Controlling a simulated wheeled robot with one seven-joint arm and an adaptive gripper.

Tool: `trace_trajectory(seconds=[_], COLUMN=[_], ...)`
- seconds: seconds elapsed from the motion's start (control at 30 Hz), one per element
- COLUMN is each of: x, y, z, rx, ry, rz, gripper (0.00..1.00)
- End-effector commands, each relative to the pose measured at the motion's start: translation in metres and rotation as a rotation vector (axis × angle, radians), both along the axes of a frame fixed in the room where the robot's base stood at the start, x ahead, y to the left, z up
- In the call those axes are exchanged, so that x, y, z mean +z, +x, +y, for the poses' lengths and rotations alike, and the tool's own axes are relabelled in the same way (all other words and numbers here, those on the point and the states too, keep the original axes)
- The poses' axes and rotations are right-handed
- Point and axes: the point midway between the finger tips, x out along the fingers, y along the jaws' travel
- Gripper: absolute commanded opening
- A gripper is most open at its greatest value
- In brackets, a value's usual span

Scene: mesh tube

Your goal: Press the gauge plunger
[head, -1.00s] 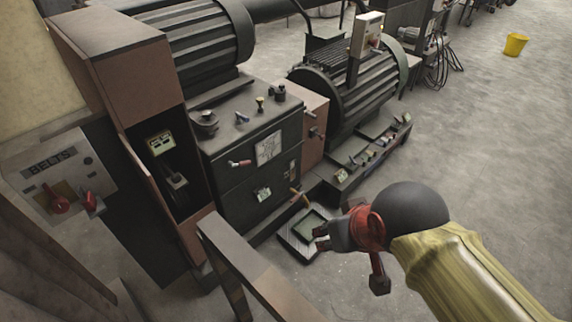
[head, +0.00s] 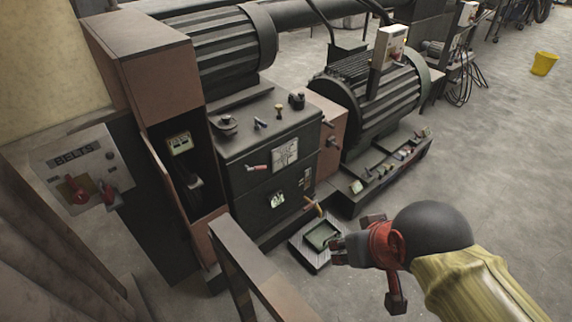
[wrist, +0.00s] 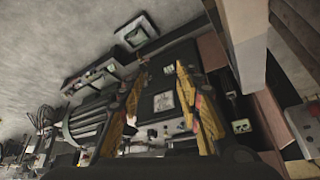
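The dark machine cabinet (head: 266,165) bears a white square gauge (head: 285,153) on its front and a small gauge (head: 277,201) lower down. Small knobs stand on its top, among them a brass-coloured one (head: 279,111). A red-tipped lever (head: 257,168) sticks out of the front. I cannot tell which part is the gauge plunger. My gripper (head: 336,250) is in front and to the right of the cabinet, apart from it. In the wrist view, its striped fingers (wrist: 158,82) are spread and empty, with the white gauge (wrist: 163,101) framed between them at a distance.
A tray (head: 318,243) lies on the floor beside my gripper. A brown rail (head: 250,262) rises in front of the cabinet. A BELTS switch panel (head: 85,170) is at left, a ribbed motor (head: 378,105) behind. The floor at right is open, with a yellow bucket (head: 544,64) far off.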

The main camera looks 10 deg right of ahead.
Motion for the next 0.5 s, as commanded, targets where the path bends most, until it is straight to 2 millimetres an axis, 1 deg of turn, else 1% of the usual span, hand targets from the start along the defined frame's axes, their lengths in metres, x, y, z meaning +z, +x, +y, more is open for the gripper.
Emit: trace_trajectory(seconds=[0.07,0.33,0.5], x=[0.000,0.000,0.002], y=[0.000,0.001,0.013], z=[0.000,0.001,0.013], rx=[0.000,-0.006,-0.069], ry=[0.000,0.008,0.088], rz=[0.000,0.005,0.054], gripper=[0.34,0.19,0.09])
